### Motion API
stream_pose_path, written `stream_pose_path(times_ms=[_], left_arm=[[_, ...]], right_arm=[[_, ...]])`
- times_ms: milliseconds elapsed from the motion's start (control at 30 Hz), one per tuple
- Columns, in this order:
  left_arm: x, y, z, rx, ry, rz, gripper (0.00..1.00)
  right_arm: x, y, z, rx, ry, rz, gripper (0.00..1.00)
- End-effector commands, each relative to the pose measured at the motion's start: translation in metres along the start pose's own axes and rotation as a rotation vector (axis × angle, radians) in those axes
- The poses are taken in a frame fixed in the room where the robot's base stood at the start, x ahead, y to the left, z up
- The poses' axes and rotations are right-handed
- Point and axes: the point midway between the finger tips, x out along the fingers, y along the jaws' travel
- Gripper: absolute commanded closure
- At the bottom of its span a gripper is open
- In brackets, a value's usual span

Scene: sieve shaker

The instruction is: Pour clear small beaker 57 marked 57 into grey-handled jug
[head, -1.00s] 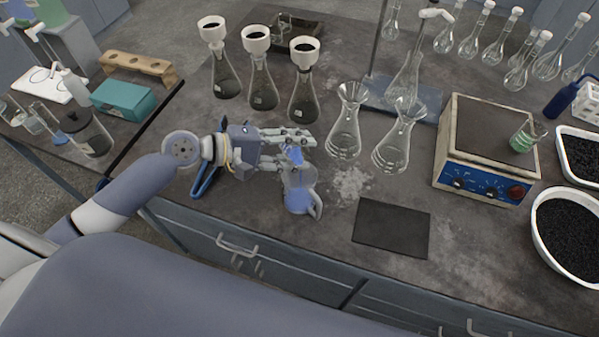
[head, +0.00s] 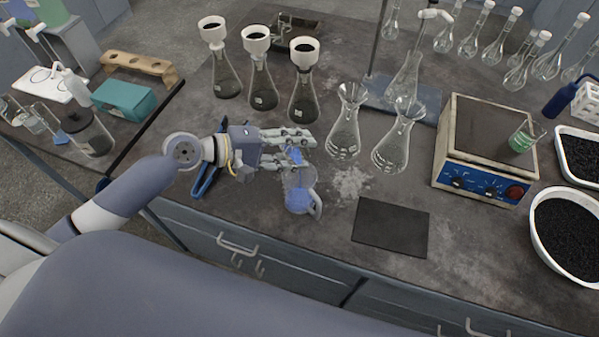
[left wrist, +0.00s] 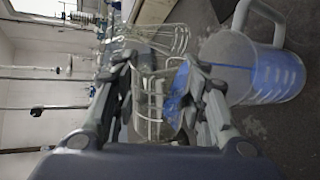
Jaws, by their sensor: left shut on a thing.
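My left gripper (head: 296,142) is shut on the clear small beaker (head: 295,156) and holds it tilted over the mouth of the grey-handled jug (head: 299,199). In the left wrist view the beaker (left wrist: 152,105) sits between the fingers (left wrist: 160,80), with blue liquid at its side toward the jug. The jug (left wrist: 265,72) stands on the bench with blue liquid in its lower part and its handle to the right in the head view. The mark on the beaker cannot be read. My right gripper does not show.
Two empty conical flasks (head: 344,135) stand right of the jug, and three flasks with white funnels (head: 304,95) stand behind. A dark mat (head: 391,227) lies front right. A hotplate (head: 487,150) carries a beaker of green liquid (head: 522,141). A white bowl of black grains (head: 535,225) is at far right.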

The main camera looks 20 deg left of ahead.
Motion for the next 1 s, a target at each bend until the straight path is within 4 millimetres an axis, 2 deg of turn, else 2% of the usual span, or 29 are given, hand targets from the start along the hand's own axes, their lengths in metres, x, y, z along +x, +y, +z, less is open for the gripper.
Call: stream_pose_path(times_ms=[1000], left_arm=[[-0.0006, 0.002, 0.0018, 0.062, 0.025, 0.001, 0.86]], right_arm=[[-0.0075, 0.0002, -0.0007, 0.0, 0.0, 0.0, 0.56]])
